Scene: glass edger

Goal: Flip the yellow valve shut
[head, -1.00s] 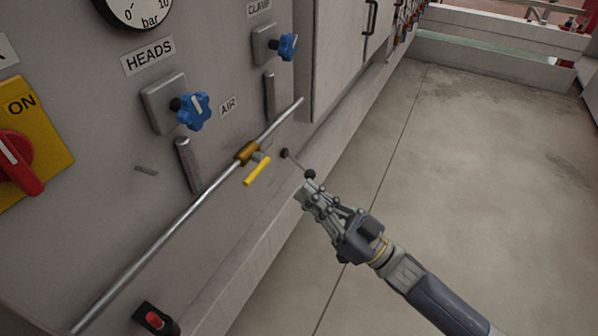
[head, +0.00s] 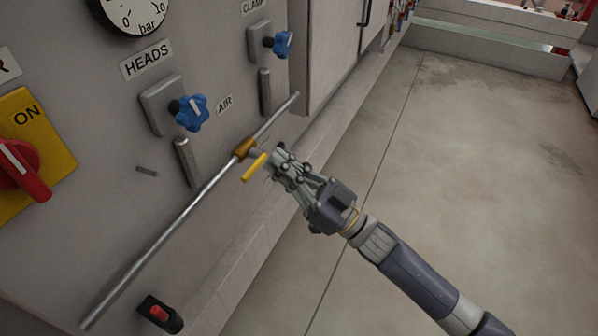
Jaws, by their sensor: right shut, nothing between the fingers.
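The yellow valve handle (head: 254,168) sits on a brass valve body (head: 244,149) on the metal air pipe (head: 190,217). The handle sticks out from the body and points down and left, roughly along the pipe's line. My right gripper (head: 275,158) is shut and empty, with its fingertips just right of the handle. I cannot tell whether the fingertips touch the handle. My left gripper is not in view.
Blue knobs (head: 189,112) and (head: 279,44) a second blue knob stand out from the panel above the pipe. A red switch on a yellow plate (head: 62,150) is at left, and a red rocker switch (head: 159,313) is below. Open floor (head: 470,200) lies at right.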

